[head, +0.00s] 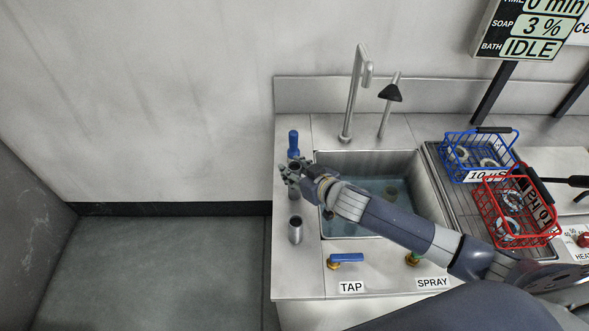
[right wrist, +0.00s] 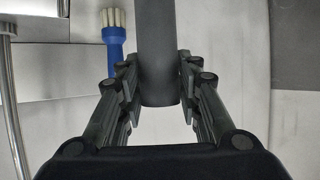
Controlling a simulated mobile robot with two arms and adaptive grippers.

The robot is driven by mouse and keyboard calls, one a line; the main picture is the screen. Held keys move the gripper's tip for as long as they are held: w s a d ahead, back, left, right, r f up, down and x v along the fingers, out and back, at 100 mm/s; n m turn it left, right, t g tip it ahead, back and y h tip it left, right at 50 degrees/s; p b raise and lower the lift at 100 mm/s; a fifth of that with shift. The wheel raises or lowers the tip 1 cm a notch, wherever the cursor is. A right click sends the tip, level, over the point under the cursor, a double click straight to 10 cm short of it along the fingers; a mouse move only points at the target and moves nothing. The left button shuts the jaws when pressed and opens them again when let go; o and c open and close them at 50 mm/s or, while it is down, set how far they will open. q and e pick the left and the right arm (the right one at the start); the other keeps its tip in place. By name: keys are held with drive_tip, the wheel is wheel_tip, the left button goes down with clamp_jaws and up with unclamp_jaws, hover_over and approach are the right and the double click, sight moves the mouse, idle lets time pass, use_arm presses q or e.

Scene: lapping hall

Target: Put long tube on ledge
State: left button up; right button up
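A dark grey tube (right wrist: 157,55) runs between the fingertips of my right gripper (right wrist: 159,85) in the right wrist view, one end showing and the rest leaving the top edge. The fingers lie close along both its sides and look shut on it. In the head view my right gripper (head: 291,172) is over the ledge (head: 284,262) left of the sink; its fingers hide most of the tube, and whether it touches the ledge cannot be seen. A second, grey metal tube (head: 295,232) stands upright on the ledge, nearer the front. My left gripper is not in view.
A blue brush (head: 293,140) stands behind my right gripper and shows in the right wrist view (right wrist: 114,42). The sink (head: 345,228) with water lies under my right arm, a tap (head: 350,105) behind it. Blue (head: 452,150) and red (head: 490,222) wire baskets stand right.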

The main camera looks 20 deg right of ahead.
drive_tip(key=shift+o, duration=1.1)
drive_tip(key=shift+r, duration=0.15)
drive_tip(key=b+v, duration=0.1)
drive_tip(key=v, duration=1.1)
